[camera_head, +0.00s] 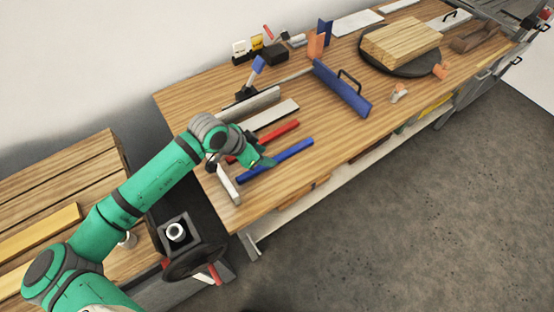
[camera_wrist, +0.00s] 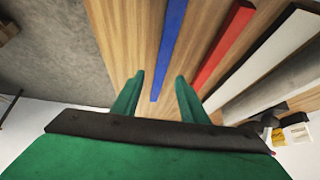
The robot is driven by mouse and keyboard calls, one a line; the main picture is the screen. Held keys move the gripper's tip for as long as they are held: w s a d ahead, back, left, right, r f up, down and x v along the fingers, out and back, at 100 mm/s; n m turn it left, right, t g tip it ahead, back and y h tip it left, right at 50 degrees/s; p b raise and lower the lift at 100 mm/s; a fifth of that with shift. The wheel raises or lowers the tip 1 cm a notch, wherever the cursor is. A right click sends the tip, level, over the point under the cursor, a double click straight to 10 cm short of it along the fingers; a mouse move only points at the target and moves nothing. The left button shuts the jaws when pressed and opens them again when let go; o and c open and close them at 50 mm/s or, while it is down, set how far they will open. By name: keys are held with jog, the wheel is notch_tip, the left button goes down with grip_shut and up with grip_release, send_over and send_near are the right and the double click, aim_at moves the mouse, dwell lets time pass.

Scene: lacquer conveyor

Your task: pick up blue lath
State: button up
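The blue lath (camera_head: 282,157) is a long thin bar lying flat on the wooden workbench, along its near side. My gripper (camera_head: 266,163) is at the blue lath in the head view, close to its lower left half. I cannot tell the exact height of the fingers above the bench.
A red lath (camera_head: 281,130) lies just beyond the blue one, then a white lath (camera_head: 272,115). A blue plate with a black handle (camera_head: 343,88) stands to the right. Bare wood (camera_head: 318,165) lies along the front edge.

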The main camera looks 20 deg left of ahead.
jog(key=shift+x, duration=2.9)
grip_shut()
